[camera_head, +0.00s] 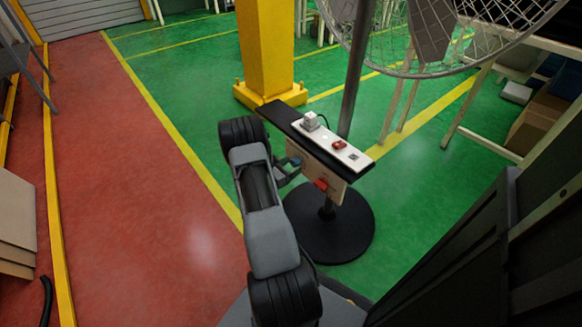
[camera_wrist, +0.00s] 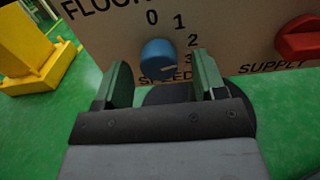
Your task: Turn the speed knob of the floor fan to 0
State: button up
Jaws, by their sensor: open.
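The floor fan's blue speed knob (camera_wrist: 160,57) is on a tan front panel (camera_wrist: 240,35) marked 0, 1, 2, 3 and SPEED. A short white mark shows low on the knob, toward its right, on the side of the 3; its exact setting is hard to tell. My gripper (camera_wrist: 162,82) is open, with one finger to the left of the knob and one to the right, both lower in the picture. I see no contact with the knob. In the head view, my gripper (camera_head: 287,172) is at the left end of the panel, near the knob (camera_head: 294,161).
A red SUPPLY knob (camera_wrist: 300,38) is right of the speed knob. The control box has a plug (camera_head: 310,121) and a red switch (camera_head: 339,144) on top. The fan's pole (camera_head: 357,70), wire cage (camera_head: 475,65) and round base (camera_head: 330,240) are close by. A yellow pillar (camera_head: 265,50) stands behind.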

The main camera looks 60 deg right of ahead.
jog(key=shift+d, duration=0.1)
jog(key=c, duration=0.9)
